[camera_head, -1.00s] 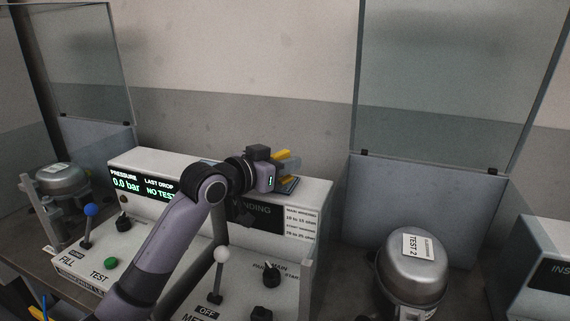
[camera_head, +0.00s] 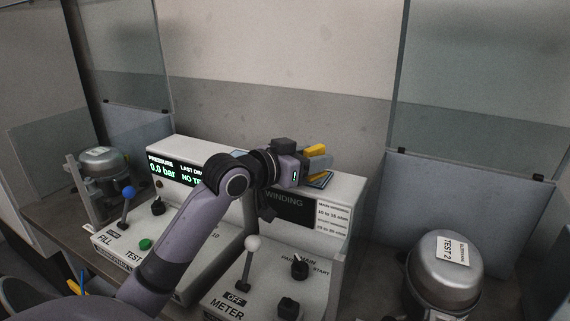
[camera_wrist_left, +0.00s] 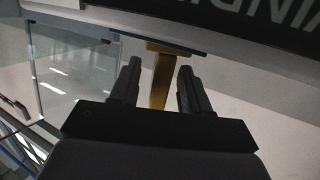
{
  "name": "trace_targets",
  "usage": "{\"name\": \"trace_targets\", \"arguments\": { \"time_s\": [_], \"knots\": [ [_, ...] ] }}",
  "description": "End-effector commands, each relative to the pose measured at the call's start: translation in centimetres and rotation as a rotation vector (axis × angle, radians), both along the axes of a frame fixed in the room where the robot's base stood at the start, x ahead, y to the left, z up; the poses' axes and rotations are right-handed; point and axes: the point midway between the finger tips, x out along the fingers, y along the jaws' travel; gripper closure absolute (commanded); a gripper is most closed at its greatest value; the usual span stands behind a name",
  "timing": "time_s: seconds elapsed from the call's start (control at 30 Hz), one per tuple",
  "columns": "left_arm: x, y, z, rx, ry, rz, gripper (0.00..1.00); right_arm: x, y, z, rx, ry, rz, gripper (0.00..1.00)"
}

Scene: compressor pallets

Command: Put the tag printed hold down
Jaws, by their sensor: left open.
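A yellow piece (camera_head: 316,149), perhaps the tag, shows at my left gripper (camera_head: 318,164), on top of the winding meter's housing. Its print cannot be read. In the left wrist view the yellow strip (camera_wrist_left: 161,78) stands between the two dark fingers of my left gripper (camera_wrist_left: 158,80), with a gap on each side. The fingers are open around it, not closed on it. A thin blue-edged tray or pad (camera_head: 325,183) lies at its foot; the gripper hides part of it. My right gripper is not in view.
The meter console (camera_head: 350,187) has a white-knobbed lever (camera_head: 253,243) and black knobs. The pressure console (camera_head: 185,145) reads 0.0 bar, with a blue-knobbed lever (camera_head: 129,192). A compressor labelled TEST 2 (camera_head: 436,277) stands at the right. Clear panels (camera_head: 455,90) rise behind.

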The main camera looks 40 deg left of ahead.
Motion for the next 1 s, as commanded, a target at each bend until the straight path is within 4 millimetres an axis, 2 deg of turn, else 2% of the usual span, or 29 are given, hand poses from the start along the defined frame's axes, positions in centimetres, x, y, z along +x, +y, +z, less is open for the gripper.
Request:
{"name": "trace_targets", "arguments": {
  "time_s": [0.3,0.5,0.7,1.0],
  "knots": [
    [-6.0,0.9,0.7,0.003,0.001,0.001,0.53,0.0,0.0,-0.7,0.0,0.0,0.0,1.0],
    [-8.4,1.3,1.2,0.001,0.001,0.001,0.53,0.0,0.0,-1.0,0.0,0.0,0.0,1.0],
    [-9.3,1.4,1.4,0.001,0.001,0.0,0.53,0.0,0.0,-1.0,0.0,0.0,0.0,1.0],
    [-9.3,1.4,1.4,0.001,0.0,0.0,0.53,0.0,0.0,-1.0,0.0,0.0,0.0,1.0]
  ]
}}
